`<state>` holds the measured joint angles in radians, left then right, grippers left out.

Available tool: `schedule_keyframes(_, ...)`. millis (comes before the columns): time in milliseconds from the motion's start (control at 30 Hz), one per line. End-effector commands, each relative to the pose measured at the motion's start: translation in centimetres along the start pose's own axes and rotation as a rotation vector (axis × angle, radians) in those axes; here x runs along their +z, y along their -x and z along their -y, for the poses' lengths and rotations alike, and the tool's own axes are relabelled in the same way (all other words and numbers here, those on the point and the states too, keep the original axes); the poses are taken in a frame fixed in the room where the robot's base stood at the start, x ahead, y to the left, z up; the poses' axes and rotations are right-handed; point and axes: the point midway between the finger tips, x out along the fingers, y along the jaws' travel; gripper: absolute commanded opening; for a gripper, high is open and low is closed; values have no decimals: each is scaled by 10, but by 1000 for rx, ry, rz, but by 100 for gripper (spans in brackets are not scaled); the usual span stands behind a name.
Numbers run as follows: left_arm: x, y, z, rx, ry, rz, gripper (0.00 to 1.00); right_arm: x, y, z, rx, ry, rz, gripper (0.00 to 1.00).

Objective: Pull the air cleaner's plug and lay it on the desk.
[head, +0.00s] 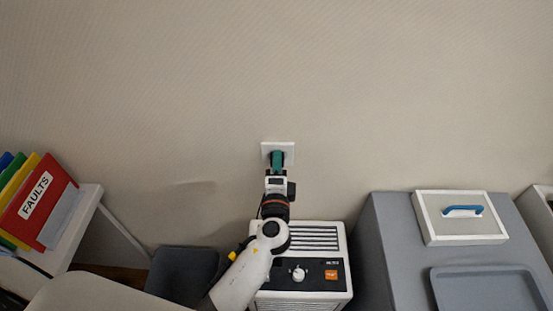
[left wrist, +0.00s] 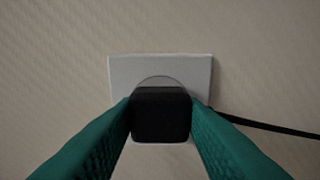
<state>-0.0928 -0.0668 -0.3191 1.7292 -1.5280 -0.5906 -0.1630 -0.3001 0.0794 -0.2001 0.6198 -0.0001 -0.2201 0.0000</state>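The black plug (left wrist: 161,115) sits in the white wall socket (left wrist: 201,72), which also shows in the head view (head: 289,147). My left gripper (head: 277,160) is at the socket, and its green fingers stand on both sides of the plug. In the left wrist view the fingers (left wrist: 161,104) press against the plug's sides with no clear gap. A black cord (left wrist: 270,126) runs off to the right behind the right-hand finger. The white air cleaner (head: 325,274) stands below the socket, partly hidden by my left arm. My right gripper is not in view.
A white desk-like top (head: 89,197) at the left bears coloured folders, one red and marked FAULTS (head: 38,204). A grey cabinet (head: 392,240) at the right bears a white-framed box (head: 462,228) with a blue handle and a grey tray (head: 490,270). A dark grey chair-like thing (head: 182,270) stands left of the air cleaner.

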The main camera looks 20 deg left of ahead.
Motion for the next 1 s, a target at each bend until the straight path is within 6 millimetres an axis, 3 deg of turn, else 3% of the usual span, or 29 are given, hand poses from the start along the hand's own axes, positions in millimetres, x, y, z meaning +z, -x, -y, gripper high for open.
schedule_keyframes(33,0,0,0,0,0,0,14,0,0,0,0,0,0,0)
schedule_keyframes(133,0,0,0,0,0,0,0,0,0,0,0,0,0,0)
schedule_keyframes(1000,0,31,0,0,1,1,0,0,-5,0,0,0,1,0)
